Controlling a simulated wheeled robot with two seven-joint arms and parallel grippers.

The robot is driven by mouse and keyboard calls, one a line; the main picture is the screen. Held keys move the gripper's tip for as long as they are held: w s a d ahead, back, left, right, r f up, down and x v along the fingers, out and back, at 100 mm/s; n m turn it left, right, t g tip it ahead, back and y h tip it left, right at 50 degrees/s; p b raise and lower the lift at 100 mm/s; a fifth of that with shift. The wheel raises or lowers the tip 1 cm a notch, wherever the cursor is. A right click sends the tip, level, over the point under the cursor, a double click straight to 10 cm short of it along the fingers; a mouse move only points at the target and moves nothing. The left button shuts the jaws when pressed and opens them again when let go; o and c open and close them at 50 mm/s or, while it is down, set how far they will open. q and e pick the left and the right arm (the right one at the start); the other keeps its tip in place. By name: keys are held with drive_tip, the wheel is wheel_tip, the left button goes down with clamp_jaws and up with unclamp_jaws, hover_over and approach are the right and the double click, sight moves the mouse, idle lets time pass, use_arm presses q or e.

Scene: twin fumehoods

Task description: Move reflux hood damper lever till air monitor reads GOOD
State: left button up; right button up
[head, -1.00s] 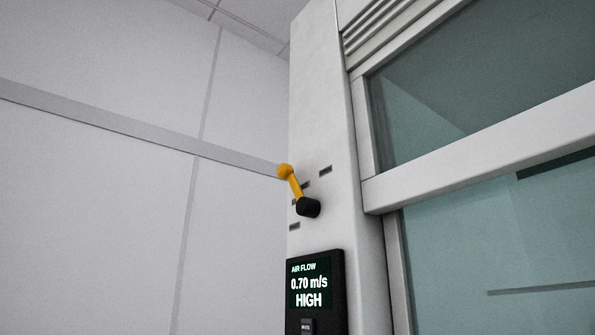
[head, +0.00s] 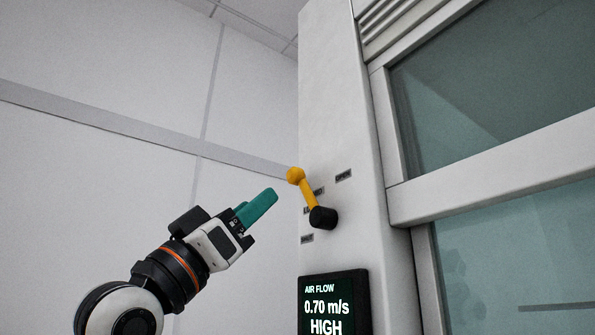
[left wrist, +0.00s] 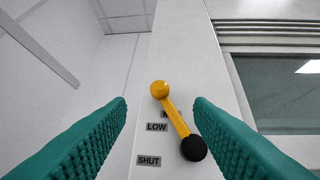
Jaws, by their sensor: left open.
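The yellow damper lever (head: 305,188) is on the hood's side post, with a round yellow knob at its upper left end and a black hub (head: 323,217) at its lower right. The air monitor (head: 333,303) below it reads AIR FLOW 0.70 m/s HIGH. My left gripper (head: 272,196) is left of the lever, apart from it. In the left wrist view its two teal fingers are open, with the lever (left wrist: 174,112) seen between and beyond them. LOW and SHUT labels show there; another label is partly hidden behind the lever. My right gripper is not in view.
The fumehood's glass sash (head: 500,85) and its frame are to the right of the post. An OPEN label (head: 343,175) sits right of the lever. A pale wall (head: 90,190) fills the left, with free room before it.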

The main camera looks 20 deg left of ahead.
sight(290, 175)
use_arm(q)
drive_tip(key=p+x, duration=0.6)
drive_tip(key=x, duration=0.4)
drive_tip(key=shift+s+p, duration=0.1)
drive_tip(key=shift+p, duration=0.2)
drive_tip(key=shift+w+d+r+p, duration=0.25)
drive_tip(key=shift+w+r+p, duration=0.15)
drive_tip(key=shift+w, duration=0.15)
clamp_jaws()
